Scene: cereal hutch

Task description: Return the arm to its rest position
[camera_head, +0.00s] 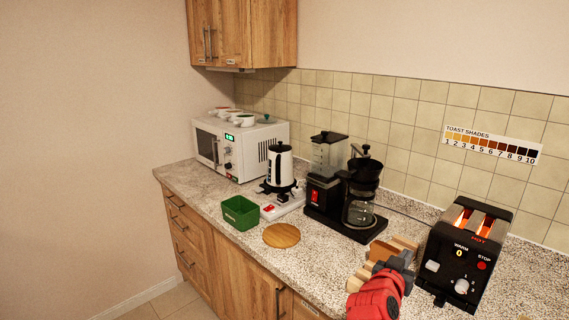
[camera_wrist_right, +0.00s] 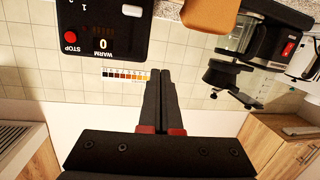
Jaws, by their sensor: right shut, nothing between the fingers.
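My right gripper (camera_head: 402,262) shows at the lower right in the head view, at the end of my red arm, over the counter in front of the black toaster (camera_head: 463,250). In the right wrist view its two black fingers (camera_wrist_right: 160,74) are together with nothing between them. The toaster's slots glow orange, and its display reads WARM 0. Bread slices (camera_head: 401,243) stand just behind the gripper, partly hidden by it; I cannot tell whether they touch it. My left gripper is not in view.
A coffee maker (camera_head: 345,205) stands behind the bread. Farther left are a round wooden board (camera_head: 281,235), a green bin (camera_head: 240,212), a kettle (camera_head: 279,167) and a white microwave (camera_head: 237,150). A toast shade chart (camera_head: 491,145) is on the tiles. Cabinets (camera_head: 242,35) hang at upper left.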

